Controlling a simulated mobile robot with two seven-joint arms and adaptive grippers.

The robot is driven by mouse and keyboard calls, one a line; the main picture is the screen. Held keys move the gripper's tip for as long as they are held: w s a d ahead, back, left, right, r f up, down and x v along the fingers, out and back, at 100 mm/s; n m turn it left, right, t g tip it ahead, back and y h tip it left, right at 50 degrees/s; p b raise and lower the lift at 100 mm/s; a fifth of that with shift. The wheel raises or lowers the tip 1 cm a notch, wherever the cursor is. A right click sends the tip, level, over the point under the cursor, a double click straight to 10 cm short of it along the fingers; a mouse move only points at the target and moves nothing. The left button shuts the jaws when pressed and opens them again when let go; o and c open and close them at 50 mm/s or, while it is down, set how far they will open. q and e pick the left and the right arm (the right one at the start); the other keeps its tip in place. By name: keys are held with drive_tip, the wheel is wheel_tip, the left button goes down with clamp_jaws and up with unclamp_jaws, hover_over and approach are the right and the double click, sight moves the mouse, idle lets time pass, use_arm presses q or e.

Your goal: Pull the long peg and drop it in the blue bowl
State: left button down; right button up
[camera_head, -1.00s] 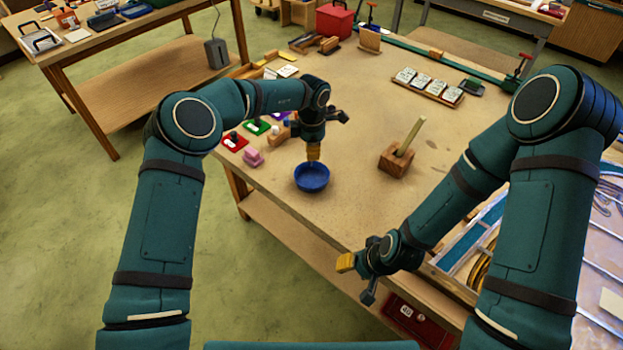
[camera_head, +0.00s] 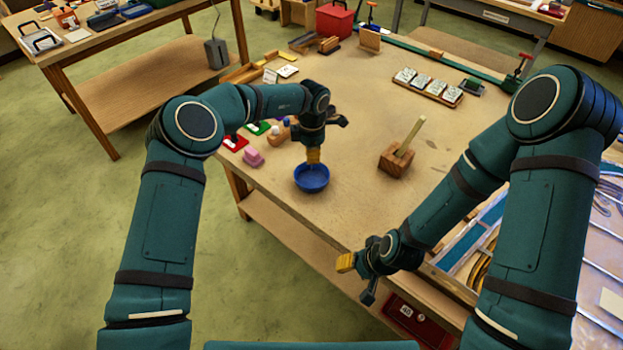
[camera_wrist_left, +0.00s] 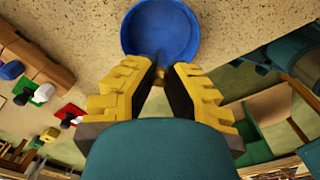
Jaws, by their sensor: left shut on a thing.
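The long peg (camera_head: 411,134) is a pale stick that stands tilted in a brown wooden block (camera_head: 395,163) on the table. The blue bowl (camera_head: 311,187) sits near the table's front left edge and also shows in the left wrist view (camera_wrist_left: 160,14). My left gripper (camera_head: 313,157) points down over the bowl, away from the peg. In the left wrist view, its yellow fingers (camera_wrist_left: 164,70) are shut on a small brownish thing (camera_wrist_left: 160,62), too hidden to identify. My right gripper (camera_head: 346,263) is near the front edge; its jaw opening cannot be made out.
A pink block (camera_head: 253,158) and red (camera_head: 235,143) and green (camera_head: 258,128) pieces lie left of the bowl. A rack of white cards (camera_head: 428,86) stands at the back right. The table between bowl and wooden block is clear.

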use_arm(q)
drive_tip(key=shift+f+b, duration=0.5)
drive_tip(key=shift+f, duration=2.05)
idle(1.7)
drive_tip(key=c, duration=1.1)
unclamp_jaws()
drive_tip(key=shift+o, duration=0.2)
drive_tip(key=shift+r, duration=0.1)
wheel_tip(320, 180, up, 12)
drive_tip(key=shift+f, duration=0.1)
